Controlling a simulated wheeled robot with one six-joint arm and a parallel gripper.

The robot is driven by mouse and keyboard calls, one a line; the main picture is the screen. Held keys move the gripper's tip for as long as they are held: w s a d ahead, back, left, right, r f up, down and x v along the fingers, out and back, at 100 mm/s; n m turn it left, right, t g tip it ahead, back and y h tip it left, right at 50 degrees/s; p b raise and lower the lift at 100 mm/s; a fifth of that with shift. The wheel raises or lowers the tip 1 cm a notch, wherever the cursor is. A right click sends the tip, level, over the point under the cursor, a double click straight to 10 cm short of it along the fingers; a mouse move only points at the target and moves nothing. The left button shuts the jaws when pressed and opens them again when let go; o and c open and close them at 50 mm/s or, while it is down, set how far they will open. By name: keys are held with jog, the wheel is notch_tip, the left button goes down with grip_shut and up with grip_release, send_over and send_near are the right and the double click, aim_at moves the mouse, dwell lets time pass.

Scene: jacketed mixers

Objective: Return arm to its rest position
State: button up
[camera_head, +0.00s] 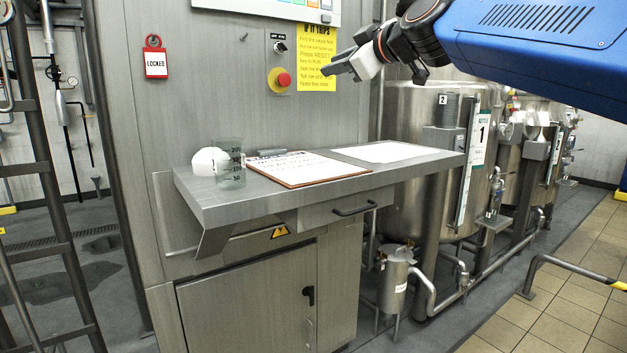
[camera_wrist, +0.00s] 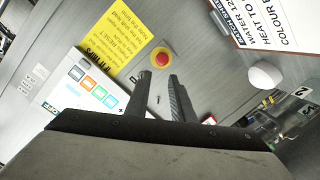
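My gripper (camera_head: 326,71) is in the air in front of the upper part of the steel cabinet, left of the blue arm link. In the wrist view my gripper's two dark fingers (camera_wrist: 159,76) stand apart with the panel showing between them, and nothing is held. The arm reaches in from the upper right of the head view, above the shelf and in front of the tanks.
The cabinet carries a red stop button (camera_head: 280,79), a yellow notice (camera_head: 317,50) and a red lock tag (camera_head: 155,57). Its shelf (camera_head: 215,207) holds a beaker (camera_head: 231,168), a white dome (camera_head: 205,161) and a clipboard (camera_head: 308,168). Steel tanks (camera_head: 405,115) stand right.

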jog(key=s+d+f+m+g+h, duration=0.3)
jog(key=s+d+f, duration=0.4)
jog(key=s+f, duration=0.4)
jog(key=s+d+f+m+g+h, duration=0.3)
jog(key=s+f, duration=0.9)
jog(key=f, duration=1.2)
jog(key=s+d+f+m+g+h, duration=0.3)
jog(key=s+d+f+m, duration=0.5)
jog(key=f, duration=1)
jog(key=s+d, duration=0.4)
jog(key=d, duration=0.1)
jog(key=shift+s+d+f, duration=0.2)
jog(key=shift+s+d, duration=0.05)
